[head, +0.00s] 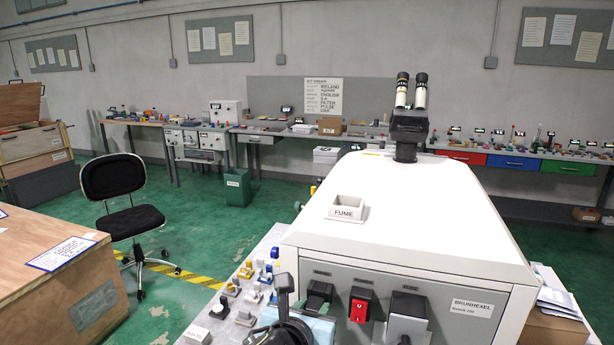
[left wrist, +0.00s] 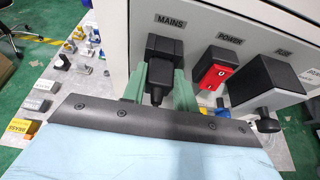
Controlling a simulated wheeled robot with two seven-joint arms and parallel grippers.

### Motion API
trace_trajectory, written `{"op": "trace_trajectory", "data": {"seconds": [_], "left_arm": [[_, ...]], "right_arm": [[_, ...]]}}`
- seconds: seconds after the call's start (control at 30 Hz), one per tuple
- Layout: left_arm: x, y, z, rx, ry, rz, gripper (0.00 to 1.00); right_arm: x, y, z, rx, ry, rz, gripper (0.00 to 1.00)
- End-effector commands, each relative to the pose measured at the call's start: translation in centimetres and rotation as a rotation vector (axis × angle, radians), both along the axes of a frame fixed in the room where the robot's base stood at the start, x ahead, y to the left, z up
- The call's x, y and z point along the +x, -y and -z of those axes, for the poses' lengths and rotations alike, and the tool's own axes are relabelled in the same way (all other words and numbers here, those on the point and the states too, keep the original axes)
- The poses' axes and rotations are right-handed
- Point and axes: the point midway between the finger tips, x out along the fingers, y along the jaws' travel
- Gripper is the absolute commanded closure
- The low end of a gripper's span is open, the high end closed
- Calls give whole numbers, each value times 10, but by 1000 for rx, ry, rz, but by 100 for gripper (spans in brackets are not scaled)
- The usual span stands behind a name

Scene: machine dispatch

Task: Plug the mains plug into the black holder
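The black holder (left wrist: 165,48) sits under the MAINS label on the machine's grey front panel. It also shows in the head view (head: 320,292). The black mains plug (left wrist: 157,80) is in front of the holder's lower part, in line with it. The two overlap in the left wrist view, and I cannot tell how deep the plug sits. My left gripper (left wrist: 160,88) has its green fingers on both sides of the plug, closed against it. In the head view the left gripper (head: 300,310) is dark and partly cut off at the bottom. My right gripper is not in view.
Right of the holder are a red POWER switch (left wrist: 219,70) and a large dark box with a knob (left wrist: 262,85). The white machine housing (head: 420,215) rises behind. A side table with several small parts (head: 245,290) stands left. A chair (head: 125,205) stands farther left.

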Motion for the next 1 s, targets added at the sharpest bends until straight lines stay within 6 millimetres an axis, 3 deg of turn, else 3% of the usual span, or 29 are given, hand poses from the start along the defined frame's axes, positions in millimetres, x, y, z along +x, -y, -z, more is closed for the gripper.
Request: {"op": "trace_trajectory", "data": {"seconds": [0.03,0.2,1.0], "left_arm": [[0,0,0,0,0,0,80],[0,0,0,0,1,0,100],[-27,-9,-1,0,-1,0,100]], "right_arm": [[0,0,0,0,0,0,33],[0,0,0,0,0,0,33],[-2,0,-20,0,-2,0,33]]}}
